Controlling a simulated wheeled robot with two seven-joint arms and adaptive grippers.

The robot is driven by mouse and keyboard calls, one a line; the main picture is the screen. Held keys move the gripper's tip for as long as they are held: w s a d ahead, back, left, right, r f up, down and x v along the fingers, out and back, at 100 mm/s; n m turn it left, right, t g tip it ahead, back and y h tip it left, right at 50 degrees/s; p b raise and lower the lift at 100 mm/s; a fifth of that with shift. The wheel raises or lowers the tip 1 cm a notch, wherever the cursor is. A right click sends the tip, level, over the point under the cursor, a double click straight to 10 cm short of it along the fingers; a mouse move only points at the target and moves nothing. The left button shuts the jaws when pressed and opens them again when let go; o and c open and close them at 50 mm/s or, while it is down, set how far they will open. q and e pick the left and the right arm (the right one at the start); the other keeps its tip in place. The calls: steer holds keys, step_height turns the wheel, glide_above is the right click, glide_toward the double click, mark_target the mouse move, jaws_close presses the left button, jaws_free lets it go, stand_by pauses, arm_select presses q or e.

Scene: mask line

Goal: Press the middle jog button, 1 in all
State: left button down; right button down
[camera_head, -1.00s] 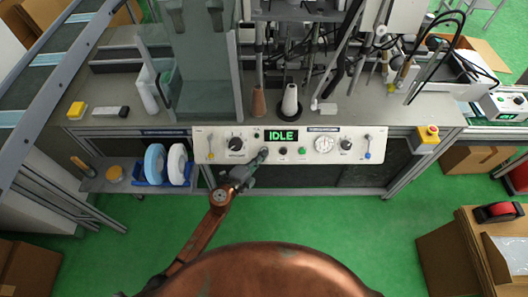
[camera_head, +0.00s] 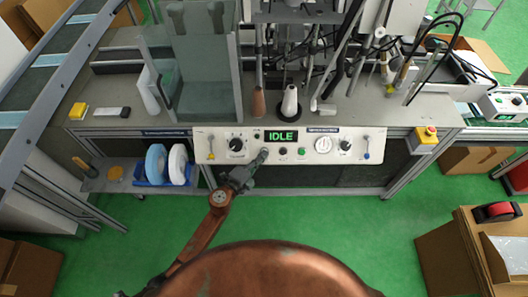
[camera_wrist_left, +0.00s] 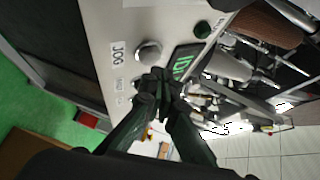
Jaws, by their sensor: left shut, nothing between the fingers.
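The white control panel (camera_head: 215,158) runs along the front of the bench, with a green display (camera_head: 281,135) reading IDLE. My left gripper (camera_head: 263,154) is shut and empty, its tips at the panel just below the display's left end. In the left wrist view, a silver round button (camera_wrist_left: 148,52) stands beside the JOG label (camera_wrist_left: 118,51), close to the shut fingertips (camera_wrist_left: 163,78). I cannot tell whether they touch it; in the head view the fingertips hide that spot. A dark button (camera_head: 283,151) and a green button (camera_head: 301,151) sit to the right. My right gripper is out of view.
Black knobs (camera_head: 236,144), a round gauge (camera_head: 323,145) and levers share the panel. Blue and white reels (camera_head: 155,160) stand on the lower left shelf. Green floor in front is open.

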arm_select(q)
steer(key=shift+s+r, duration=0.1)
stand_by(0.3)
steer(key=s+r+p, duration=0.1)
steer(key=s+p, duration=0.1)
steer(key=s+r+p, duration=0.1)
steer(key=s+r, duration=0.1)
steer(key=shift+r+p, duration=0.1)
steer(key=shift+p, duration=0.3)
stand_by(0.6)
